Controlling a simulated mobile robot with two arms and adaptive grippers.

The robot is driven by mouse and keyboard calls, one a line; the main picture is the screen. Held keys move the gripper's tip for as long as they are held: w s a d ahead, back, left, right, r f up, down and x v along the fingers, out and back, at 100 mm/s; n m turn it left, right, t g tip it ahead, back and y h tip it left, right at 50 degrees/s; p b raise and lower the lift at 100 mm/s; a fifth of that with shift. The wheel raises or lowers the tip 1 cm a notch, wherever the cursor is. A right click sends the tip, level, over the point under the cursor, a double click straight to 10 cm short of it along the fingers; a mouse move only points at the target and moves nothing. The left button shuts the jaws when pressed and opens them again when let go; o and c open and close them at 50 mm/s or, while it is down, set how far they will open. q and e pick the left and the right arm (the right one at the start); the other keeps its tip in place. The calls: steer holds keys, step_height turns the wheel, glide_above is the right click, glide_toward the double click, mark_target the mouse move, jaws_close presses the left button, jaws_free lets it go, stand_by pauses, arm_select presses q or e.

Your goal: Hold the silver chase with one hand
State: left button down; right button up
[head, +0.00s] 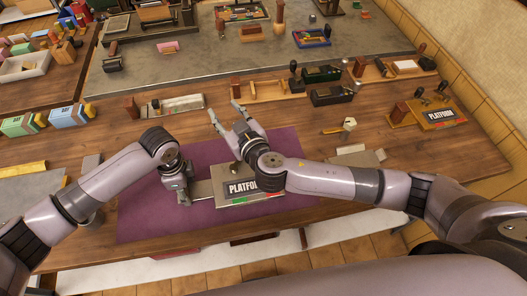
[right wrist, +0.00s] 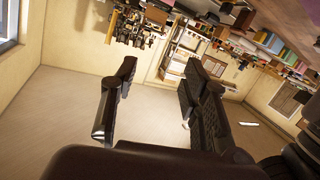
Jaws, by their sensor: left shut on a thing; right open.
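The silver chase (head: 205,190) lies on the purple mat (head: 140,215), a flat grey piece with a dark "PLATFORM" block (head: 243,187) and coloured strips at its right. My left gripper (head: 184,198) is at its left end, pointing down and shut on it; the fingertips are mostly hidden by the wrist. My right gripper (head: 226,108) is open and empty, raised above the table beyond the mat. Its two spread fingers also show in the right wrist view (right wrist: 160,66), with nothing between them.
A grey tray (head: 180,105) and a wooden tray (head: 275,90) lie behind the mat. Dark blocks (head: 333,95) stand further right. A second "PLATFORM" board (head: 438,116) is at the far right. Coloured boxes (head: 70,115) are at left.

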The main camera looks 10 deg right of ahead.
steer(key=w+d+r+m+t+h, duration=0.3)
steer(key=w+d+r+m+h, duration=0.7)
steer(key=d+r, duration=0.5)
step_height(320, 180, down, 11)
steer(key=m+g+y, duration=0.1)
steer(key=m+g, duration=0.8)
steer(key=s+a+f+m+g+y, duration=0.2)
steer(key=s+a+f+m+g, duration=0.15)
steer(key=s+g, duration=0.2)
steer(key=s+a+f+m+g+y, duration=0.2)
steer(key=s+a+g, duration=0.2)
steer(key=s, duration=0.3)
steer(key=f, duration=1.1)
steer(key=shift+d+f, duration=0.1)
steer(key=shift+d, duration=0.15)
steer(key=shift+c, duration=0.6)
